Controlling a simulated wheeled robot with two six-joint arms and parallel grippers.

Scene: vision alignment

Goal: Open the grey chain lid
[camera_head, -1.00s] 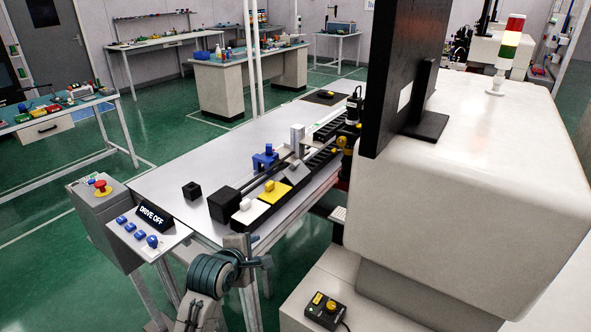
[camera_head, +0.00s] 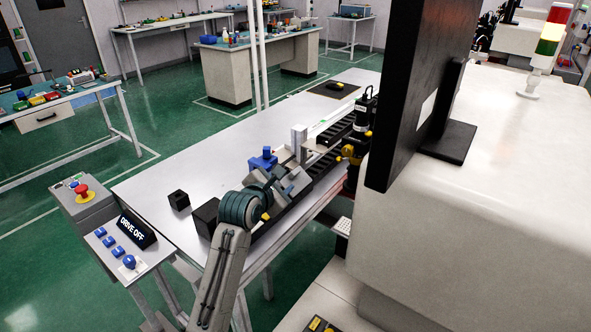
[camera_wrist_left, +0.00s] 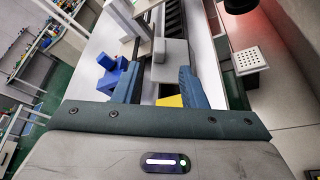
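The grey chain lid (camera_wrist_left: 172,60), a grey plate with a small raised block, lies over the dark chain track in the left wrist view. My left gripper (camera_wrist_left: 160,70) is open, its two blue-grey fingers apart with the lid between and just beyond their tips. I cannot tell whether they touch it. In the head view my left gripper (camera_head: 284,181) is over the track and largely hides the lid. A yellow piece (camera_wrist_left: 170,101) shows nearer the palm, between the fingers. My right gripper is out of view.
A blue fixture (camera_head: 262,159) stands left of the track; it also shows in the left wrist view (camera_wrist_left: 111,76). A black cube (camera_head: 178,200) is on the table (camera_head: 190,165). The large white machine (camera_head: 470,220) and black monitor (camera_head: 415,100) bound the right side.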

